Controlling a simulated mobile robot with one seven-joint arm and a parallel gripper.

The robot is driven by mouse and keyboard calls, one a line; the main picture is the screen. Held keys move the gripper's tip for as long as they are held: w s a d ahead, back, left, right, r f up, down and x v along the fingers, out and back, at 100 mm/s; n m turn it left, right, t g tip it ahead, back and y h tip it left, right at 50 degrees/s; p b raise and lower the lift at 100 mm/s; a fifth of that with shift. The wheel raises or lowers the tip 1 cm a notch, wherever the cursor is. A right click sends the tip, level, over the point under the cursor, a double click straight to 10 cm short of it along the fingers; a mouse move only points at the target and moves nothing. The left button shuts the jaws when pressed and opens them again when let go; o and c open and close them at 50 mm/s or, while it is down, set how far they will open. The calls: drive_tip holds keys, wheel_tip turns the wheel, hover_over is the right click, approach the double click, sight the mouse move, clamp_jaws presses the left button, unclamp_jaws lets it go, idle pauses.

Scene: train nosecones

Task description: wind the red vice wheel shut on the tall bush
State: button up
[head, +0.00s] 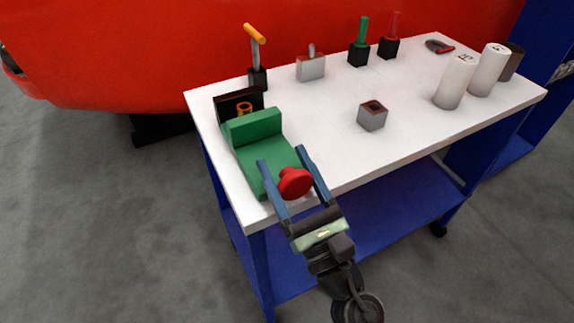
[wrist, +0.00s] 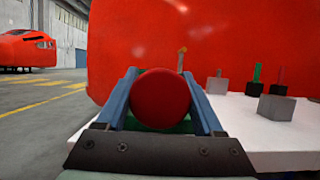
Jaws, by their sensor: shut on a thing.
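The green vice (head: 257,125) stands at the left end of the white table. Its red wheel (head: 295,182) faces the near edge. My gripper (head: 281,157) is shut on the wheel, one blue finger on each side. In the wrist view the red wheel (wrist: 160,98) fills the space between the fingers. An orange-brown bush (head: 244,107) stands upright between the green jaw and a dark back jaw (head: 224,105). Its lower part is hidden by the green jaw, so I cannot tell whether the jaw touches it.
An orange-handled tool (head: 255,40) stands behind the vice. A grey block (head: 311,67), a green-handled tool (head: 360,45) and a red-handled tool (head: 389,45) line the back. A grey cube with a hole (head: 372,116) sits mid-table. White cylinders (head: 455,82) stand right. Table (head: 320,140) is clear right of the vice.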

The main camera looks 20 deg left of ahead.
drive_tip(key=shift+m+p, duration=0.3)
drive_tip(key=shift+m, duration=0.2)
drive_tip(key=shift+r+m+t+h+p, duration=0.15)
drive_tip(key=shift+m+t+h+p, duration=0.25)
drive_tip(key=shift+m, duration=0.4)
drive_tip(key=m+t+h+p, duration=0.1)
drive_tip(key=m+p, duration=0.2)
drive_tip(key=m, duration=0.1)
drive_tip(key=shift+w+h, duration=0.1)
drive_tip(key=shift+h, duration=0.3)
drive_tip(key=shift+w+d+m+t+h+p, duration=0.1)
drive_tip(key=shift+m+t+h+p, duration=0.35)
drive_tip(key=shift+m+p, duration=0.55)
drive_tip(key=shift+d+m+t+h+p, duration=0.1)
drive_tip(key=shift+m+t+h+p, duration=0.15)
drive_tip(key=shift+m+h+p, duration=0.75)
drive_tip(key=shift+f+m+y+b, duration=0.2)
drive_tip(key=shift+m+y+b, duration=0.15)
drive_tip(key=shift+m+b, duration=0.05)
drive_tip(key=o, duration=1.3)
drive_tip(key=shift+f+b, duration=0.2)
drive_tip(key=shift+b, duration=0.15)
